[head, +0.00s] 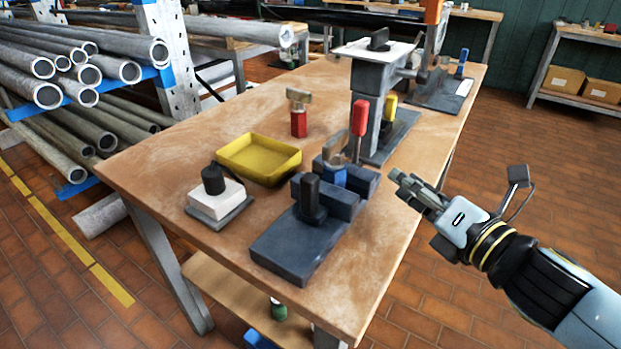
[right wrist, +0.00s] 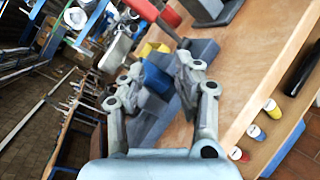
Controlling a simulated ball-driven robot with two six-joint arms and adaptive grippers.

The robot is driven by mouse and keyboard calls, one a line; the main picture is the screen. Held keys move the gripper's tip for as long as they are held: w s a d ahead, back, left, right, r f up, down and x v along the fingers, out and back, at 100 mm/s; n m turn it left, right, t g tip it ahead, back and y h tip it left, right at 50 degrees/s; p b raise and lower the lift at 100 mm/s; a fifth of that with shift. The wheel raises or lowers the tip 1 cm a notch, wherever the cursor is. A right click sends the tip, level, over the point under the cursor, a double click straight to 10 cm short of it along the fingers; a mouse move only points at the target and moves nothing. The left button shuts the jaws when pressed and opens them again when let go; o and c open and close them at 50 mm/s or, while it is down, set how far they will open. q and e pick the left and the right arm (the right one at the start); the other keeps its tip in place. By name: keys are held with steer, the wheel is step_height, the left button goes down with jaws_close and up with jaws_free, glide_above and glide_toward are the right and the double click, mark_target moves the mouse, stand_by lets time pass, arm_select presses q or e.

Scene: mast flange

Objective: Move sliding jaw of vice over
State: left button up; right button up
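The blue-grey vice (head: 292,246) sits on the near right part of the workbench. A black upright knob (head: 310,196) stands on it, beside its raised jaw blocks (head: 345,203). I cannot tell for sure which block slides. The vice also shows between and beyond the fingers in the right wrist view (right wrist: 150,122). My right gripper (head: 399,181) is just off the bench's right edge, to the right of the vice and apart from it. In the right wrist view its two fingers (right wrist: 161,70) are spread, with nothing held between them. My left gripper is out of view.
A blue-based tool (head: 333,174) and a red-handled tool (head: 360,118) stand close behind the vice. A yellow tray (head: 258,160), a white block with black knob (head: 216,199) and a red-based tool (head: 298,121) are left. A grey pillar machine (head: 366,95) stands behind.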

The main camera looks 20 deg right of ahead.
mark_target(316, 185)
steer(key=s+a+r+n+g+y, duration=0.1)
steer(key=s+a+n+g+y, duration=0.2)
steer(key=a+n+y, duration=0.85)
steer(key=w+a+n+h+p, duration=0.1)
steer(key=w, duration=0.1)
steer(key=w+n+h+p, duration=0.1)
steer(key=w, duration=0.2)
steer(key=w+a+n+h+p, duration=0.1)
steer(key=w, duration=0.2)
steer(key=shift+a+n, duration=0.25)
steer(key=shift+a, duration=0.1)
steer(key=shift+f, duration=0.1)
jaws_close()
steer(key=shift+a, duration=0.1)
